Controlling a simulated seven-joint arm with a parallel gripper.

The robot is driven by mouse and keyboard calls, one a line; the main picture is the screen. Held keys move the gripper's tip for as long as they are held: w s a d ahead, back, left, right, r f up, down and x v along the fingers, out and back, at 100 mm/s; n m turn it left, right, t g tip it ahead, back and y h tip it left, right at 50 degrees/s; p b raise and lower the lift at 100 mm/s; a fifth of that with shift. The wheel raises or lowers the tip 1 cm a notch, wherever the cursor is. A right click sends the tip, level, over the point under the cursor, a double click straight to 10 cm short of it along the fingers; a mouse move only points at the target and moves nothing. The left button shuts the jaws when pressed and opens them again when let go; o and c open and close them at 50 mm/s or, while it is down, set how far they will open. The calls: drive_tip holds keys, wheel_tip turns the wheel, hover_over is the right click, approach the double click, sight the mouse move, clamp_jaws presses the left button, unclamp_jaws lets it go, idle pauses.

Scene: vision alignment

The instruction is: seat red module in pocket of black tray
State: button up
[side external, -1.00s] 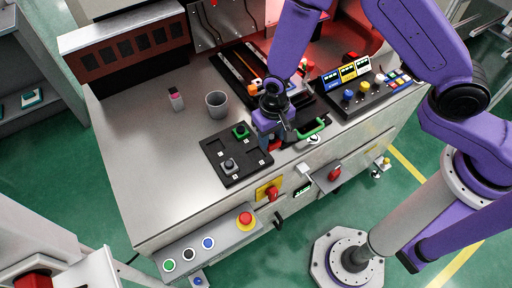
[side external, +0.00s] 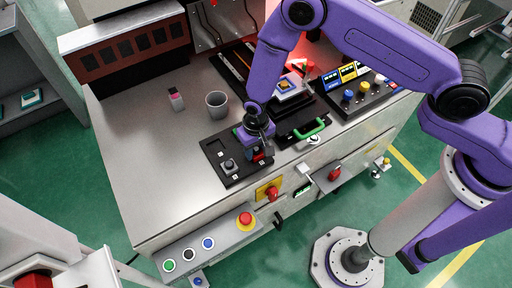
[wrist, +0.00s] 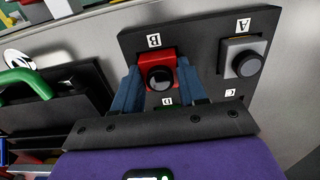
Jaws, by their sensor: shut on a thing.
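The black tray (wrist: 198,36) has pockets labelled A, B, C and D. My gripper (side external: 258,151) is shut on the red module (wrist: 155,70), with one blue finger on each side of it. The red module has a round black top and is at the pocket by label B; its underside is hidden, so I cannot tell whether it is in the pocket or just above. A grey module (wrist: 243,62) with a black top sits by label A; it also shows in the side view (side external: 229,165). A bit of green (wrist: 167,101) shows near label D, mostly hidden by my gripper.
A black fixture with a green handle (side external: 309,130) stands right of the tray. A grey cup (side external: 216,103) and a small pink-topped bottle (side external: 176,98) stand behind it. A button panel (side external: 362,92) is at the right. The table's left part is clear.

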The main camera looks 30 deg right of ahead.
sight(256, 149)
drive_tip(key=shift+f, duration=0.3)
drive_tip(key=shift+f, duration=0.3)
drive_tip(key=o, duration=1)
drive_tip(key=shift+o, duration=0.3)
drive_tip(key=shift+w+a+r, duration=0.1)
drive_tip(key=shift+r, duration=0.65)
wheel_tip(256, 149, up, 12)
drive_tip(key=shift+f, duration=0.1)
